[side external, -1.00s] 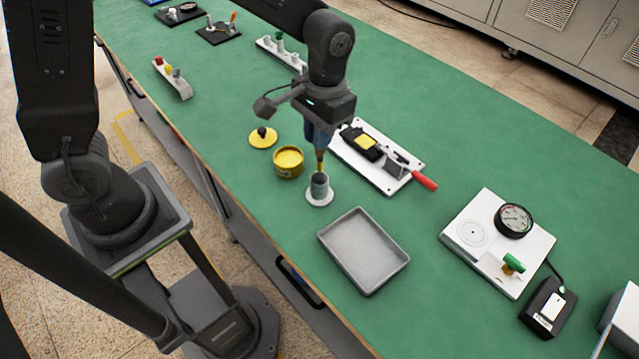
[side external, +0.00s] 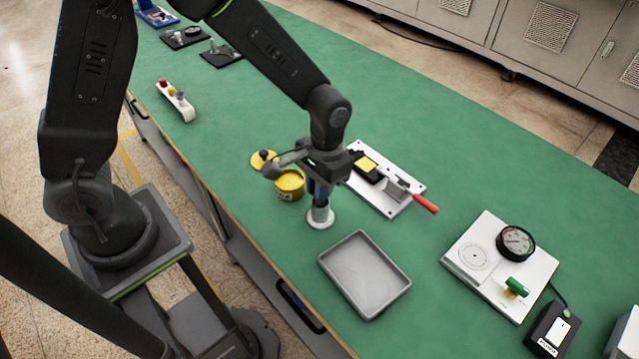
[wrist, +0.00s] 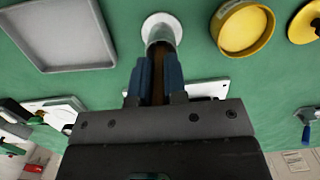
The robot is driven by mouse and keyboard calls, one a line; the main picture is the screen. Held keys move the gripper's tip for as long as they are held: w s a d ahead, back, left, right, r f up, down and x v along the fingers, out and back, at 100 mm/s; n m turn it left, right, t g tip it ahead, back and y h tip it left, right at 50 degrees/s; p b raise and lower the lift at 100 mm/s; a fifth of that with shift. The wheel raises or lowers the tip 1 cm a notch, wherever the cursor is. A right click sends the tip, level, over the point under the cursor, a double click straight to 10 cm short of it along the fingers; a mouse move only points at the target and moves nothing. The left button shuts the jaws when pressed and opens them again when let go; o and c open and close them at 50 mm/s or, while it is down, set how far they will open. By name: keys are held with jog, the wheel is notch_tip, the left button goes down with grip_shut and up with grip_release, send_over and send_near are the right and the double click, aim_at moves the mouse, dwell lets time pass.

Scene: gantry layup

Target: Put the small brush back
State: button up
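The small brush shows as a brown handle (wrist: 158,88) between the blue fingers of my gripper (side external: 319,196) in the wrist view. My gripper is shut on it and points down over the grey cup holder (side external: 320,214) with its white round base. The brush's lower end is inside or hidden by the cup; the fingertips are close to the rim, and I cannot tell if they touch it. The cup also shows in the wrist view (wrist: 162,30).
A yellow pot (side external: 291,186) stands close behind the cup, with its yellow lid (side external: 259,160) beyond. An empty grey tray (side external: 365,275) lies in front. A white board (side external: 408,200) with a red-handled tool is to the right, and a gauge plate (side external: 480,265) farther right.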

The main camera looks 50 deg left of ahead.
jog(key=o, duration=0.4)
jog(key=shift+r, duration=0.1)
jog(key=r, duration=0.4)
jog(key=w+r, duration=0.1)
jog(key=r, duration=0.7)
jog(key=shift+w+a+r, duration=0.15)
jog(key=shift+r, duration=0.15)
jog(key=s+a+r+t, duration=0.2)
jog(key=s+a+r, duration=0.1)
jog(key=s, duration=0.2)
jog(key=s+a+r+t, duration=0.2)
jog(key=s+a, duration=0.1)
jog(key=s, duration=0.1)
jog(key=s+a+r+t, duration=0.3)
jog(key=s, duration=0.2)
jog(key=shift+s+r, duration=0.3)
jog(key=shift+s, duration=0.05)
jog(key=shift+d, duration=0.1)
